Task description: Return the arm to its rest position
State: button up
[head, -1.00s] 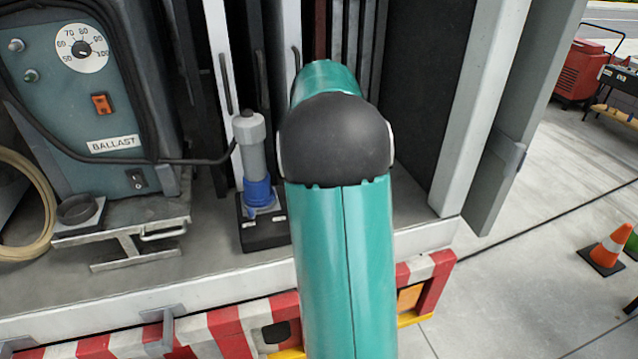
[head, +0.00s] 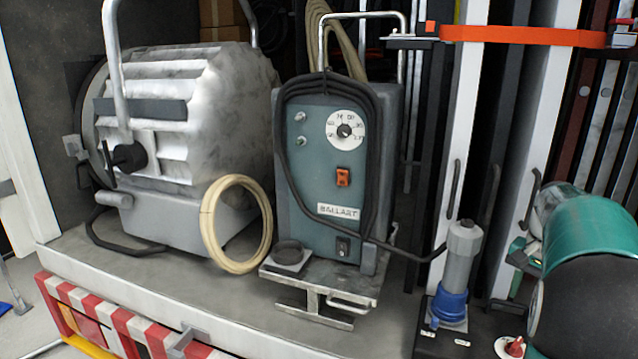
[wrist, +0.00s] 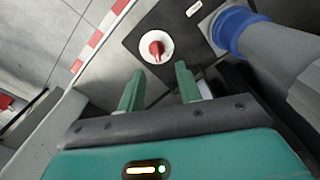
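My gripper (wrist: 160,86) shows in the wrist view with two green fingers apart and nothing between them. Beyond the fingertips is a red knob (wrist: 156,47) on a white disc, set on a black box (wrist: 133,42). The fingers appear apart from the knob. In the head view my teal arm with its black joint is at the lower right, and the red knob (head: 515,347) shows just left of it. Most of the gripper is hidden or cut off there.
A grey connector with a blue collar (head: 449,305) stands on the black box, cabled to the ballast unit (head: 325,185). A large lamp (head: 190,120) and a coiled cable (head: 236,224) sit left on the truck bed. Upright poles and an orange strap (head: 520,36) are behind.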

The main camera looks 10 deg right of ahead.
jog(key=s+a+r+n+t, duration=0.1)
jog(key=s+a+r+n, duration=0.15)
jog(key=a, duration=0.85)
jog(key=s+a+r+n+t, duration=0.2)
jog(key=s+a+n, duration=0.1)
jog(key=a, duration=0.7)
jog(key=s+a+f+n+t, duration=0.1)
jog(key=s+a+f+n, duration=0.1)
jog(key=s+a, duration=0.3)
jog(key=s+a+f+n+t, duration=0.1)
jog(key=s+a+n, duration=0.3)
jog(key=a, duration=0.4)
jog(key=shift+s+a+f, duration=0.4)
jog(key=shift+s+f, duration=0.05)
jog(key=shift+s, duration=0.25)
